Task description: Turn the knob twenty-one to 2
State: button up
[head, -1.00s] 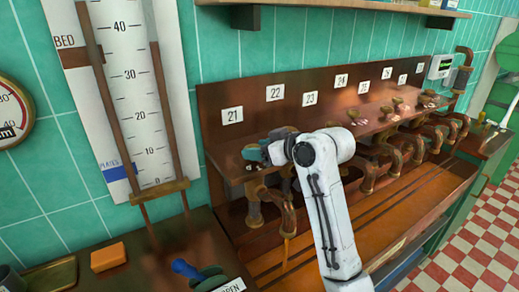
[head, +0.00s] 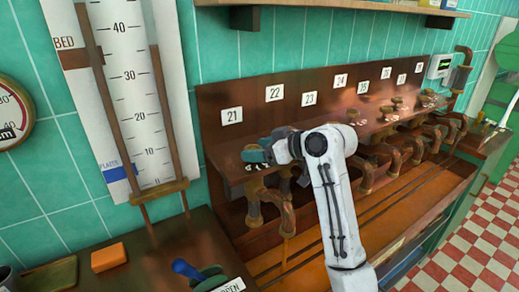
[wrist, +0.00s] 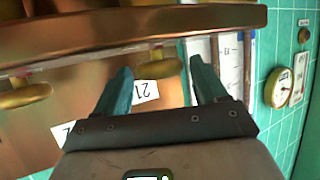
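Plate 21 (head: 232,116) is on the copper back panel at the left end of the row; it also shows upside down in the wrist view (wrist: 146,92). A round brass knob (wrist: 158,67) lies close to this plate in the wrist view. It appears between the tips of my gripper's two teal fingers (wrist: 160,72), which stand apart with narrow gaps beside the knob. I cannot tell whether they touch it. In the head view my gripper (head: 256,156) is at the ledge below plate 21 and hides the knob. Small white marks (head: 258,168) show on the ledge there. The knob's setting is not readable.
A neighbouring brass knob (wrist: 25,94) is to the left in the wrist view. Copper taps (head: 255,205) hang below the ledge. The tall scale board (head: 128,85) stands left of the panel. A blue-handled object (head: 187,268) and an orange block (head: 109,257) are on the front-left counter.

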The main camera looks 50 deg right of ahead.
jog(key=shift+o, duration=0.8)
jog(key=b+v, duration=0.1)
jog(key=v, duration=0.9)
jog(key=shift+s+r, duration=0.2)
jog(key=shift+s, duration=0.2)
jog(key=shift+d, duration=0.1)
